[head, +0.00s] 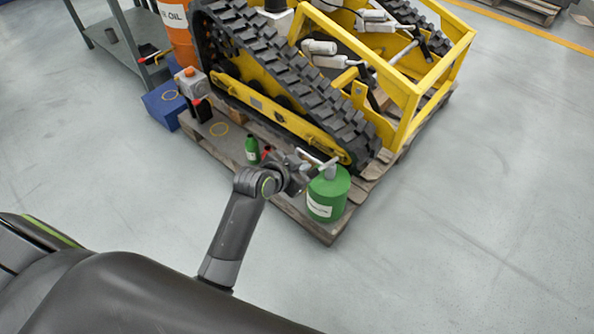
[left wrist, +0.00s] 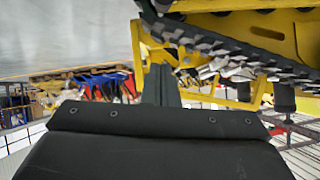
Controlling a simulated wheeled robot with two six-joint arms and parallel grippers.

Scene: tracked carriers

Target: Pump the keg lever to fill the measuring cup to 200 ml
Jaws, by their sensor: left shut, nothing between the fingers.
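The green keg (head: 327,196) stands upright on the near corner of the pallet, with a white label on its side. A grey pump head with a pale lever (head: 328,164) is on its top. My left gripper (head: 309,172) is beside the keg top, just left of the pump head; I cannot tell whether it touches the lever. In the left wrist view its dark fingers (left wrist: 161,83) are together with nothing between them. I cannot make out the measuring cup in either view. My right gripper is not in view.
A yellow tracked carrier (head: 300,115) fills most of the wooden pallet (head: 328,232) behind the keg. A small green bottle (head: 252,151) stands left of my gripper. A blue box (head: 163,104) and an orange drum (head: 178,30) are farther back left. The floor in front is clear.

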